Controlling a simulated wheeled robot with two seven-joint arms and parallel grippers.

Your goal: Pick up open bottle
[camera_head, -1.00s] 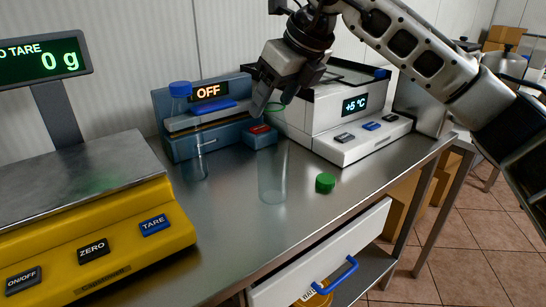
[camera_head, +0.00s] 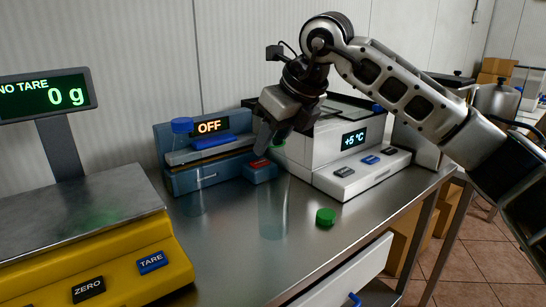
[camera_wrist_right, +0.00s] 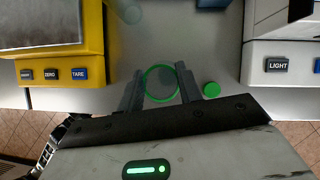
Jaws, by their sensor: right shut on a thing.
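The open bottle (camera_head: 272,212) is clear and upright on the metal counter, with a green ring at its neck. Its faint outline makes its base hard to see. My right gripper (camera_head: 267,146) is shut on it near the neck. In the right wrist view the bottle's round green-rimmed mouth (camera_wrist_right: 161,82) sits between the two fingers, uncapped. A green cap (camera_head: 326,216) lies on the counter right of the bottle; it also shows in the right wrist view (camera_wrist_right: 211,89). My left gripper is not in view.
A yellow scale (camera_head: 99,245) stands at left. A blue device reading OFF (camera_head: 205,178) and a clear bottle with a blue cap (camera_head: 182,126) are behind. A white cooling unit reading +5 °C (camera_head: 345,178) stands close right of the gripper. A drawer (camera_head: 340,277) stands open below the front edge.

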